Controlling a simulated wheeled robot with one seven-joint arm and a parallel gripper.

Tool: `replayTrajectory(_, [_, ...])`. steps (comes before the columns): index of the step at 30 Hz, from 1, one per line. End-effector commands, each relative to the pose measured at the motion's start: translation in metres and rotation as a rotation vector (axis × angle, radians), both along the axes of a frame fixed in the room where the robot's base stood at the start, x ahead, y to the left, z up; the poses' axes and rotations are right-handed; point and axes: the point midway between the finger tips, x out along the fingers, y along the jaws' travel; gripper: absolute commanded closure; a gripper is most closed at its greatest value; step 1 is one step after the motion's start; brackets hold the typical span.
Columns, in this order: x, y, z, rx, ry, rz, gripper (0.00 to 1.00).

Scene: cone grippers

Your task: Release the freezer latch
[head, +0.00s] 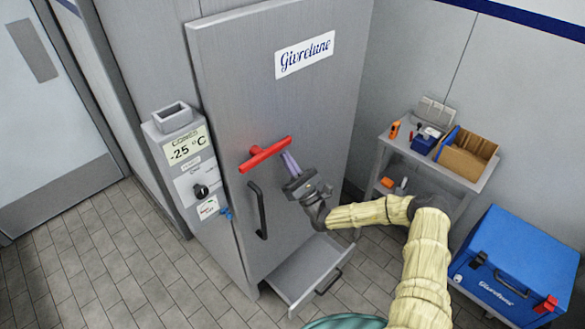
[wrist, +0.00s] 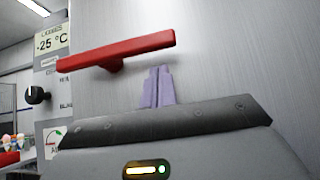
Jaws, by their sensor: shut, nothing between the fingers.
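The freezer (head: 310,110) is a tall grey cabinet with a closed-looking door marked "Givrelune". Its latch is a red bar handle (head: 265,153), tilted up to the right, with a short hub behind it. The latch also shows in the wrist view (wrist: 120,50), with the hub under its middle. My gripper (head: 289,160) has pale purple fingers, held together with nothing between them. In the wrist view the fingertips (wrist: 158,72) are just below the right part of the bar. I cannot tell whether they touch it.
A black door handle (head: 257,210) sits below the latch. A control panel (head: 190,165) reading -25 °C stands at the left. An open drawer (head: 305,270) juts out below. A cart (head: 435,155) and a blue cooler (head: 515,260) stand at the right.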

Motion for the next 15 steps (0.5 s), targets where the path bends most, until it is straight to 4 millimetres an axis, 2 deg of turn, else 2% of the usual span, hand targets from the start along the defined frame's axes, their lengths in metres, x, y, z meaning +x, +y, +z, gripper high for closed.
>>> replayTrajectory(1, [-0.0001, 0.0, 0.0101, -0.001, 0.0, 0.001, 1.0])
replayTrajectory(4, [-0.0002, -0.0002, 0.0163, 0.0, 0.0, 0.0, 1.0])
replayTrajectory(15, [-0.0004, -0.0003, 0.0169, 0.0, 0.0, 0.0, 1.0])
